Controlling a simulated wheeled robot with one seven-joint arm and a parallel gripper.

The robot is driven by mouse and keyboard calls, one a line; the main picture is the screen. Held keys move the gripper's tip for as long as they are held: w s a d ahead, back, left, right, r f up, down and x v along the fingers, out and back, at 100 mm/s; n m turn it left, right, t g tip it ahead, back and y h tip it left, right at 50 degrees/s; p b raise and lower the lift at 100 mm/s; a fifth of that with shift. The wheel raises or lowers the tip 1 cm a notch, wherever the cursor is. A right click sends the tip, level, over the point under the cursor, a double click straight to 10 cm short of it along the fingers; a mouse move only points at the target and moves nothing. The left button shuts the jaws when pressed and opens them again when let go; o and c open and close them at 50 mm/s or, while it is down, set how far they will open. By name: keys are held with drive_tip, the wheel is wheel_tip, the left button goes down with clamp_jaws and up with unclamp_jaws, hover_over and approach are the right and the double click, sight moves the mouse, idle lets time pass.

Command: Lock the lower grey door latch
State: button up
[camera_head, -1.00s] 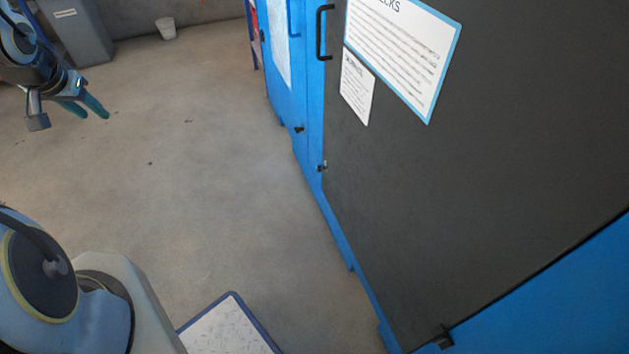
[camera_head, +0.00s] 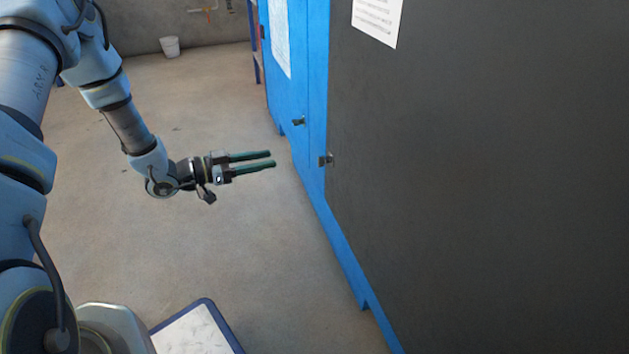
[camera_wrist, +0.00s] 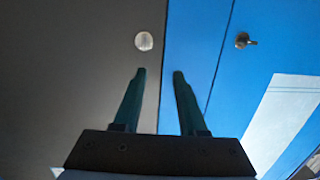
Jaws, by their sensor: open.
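The lower grey door latch (camera_head: 326,160) is a small metal piece at the left edge of the dark grey door (camera_head: 470,180). In the wrist view it looks like a pale round disc (camera_wrist: 143,41) on the grey surface, close to the blue frame. My gripper (camera_head: 273,159) is open and empty, with its two dark green fingers pointing right toward the latch. A gap remains between fingertips and latch in the head view. In the wrist view the fingertips (camera_wrist: 160,72) lie below the disc, and the disc is slightly left of the middle between them.
A similar latch (camera_head: 299,121) sits on the blue door to the left; it also shows in the wrist view (camera_wrist: 244,40). Paper signs hang on both doors. A blue-edged white board (camera_head: 195,330) lies at the bottom. Open concrete floor (camera_head: 240,250) lies left of the cabinet.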

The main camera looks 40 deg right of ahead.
drive_tip(key=s+d+f+g+b, duration=0.1)
drive_tip(key=s+d+b, duration=0.3)
drive_tip(key=d, duration=0.6)
drive_tip(key=shift+s+d+f+m+g+h+b, duration=0.35)
drive_tip(key=shift+s+f, duration=0.35)
drive_tip(key=shift+s, duration=0.45)
clamp_jaws()
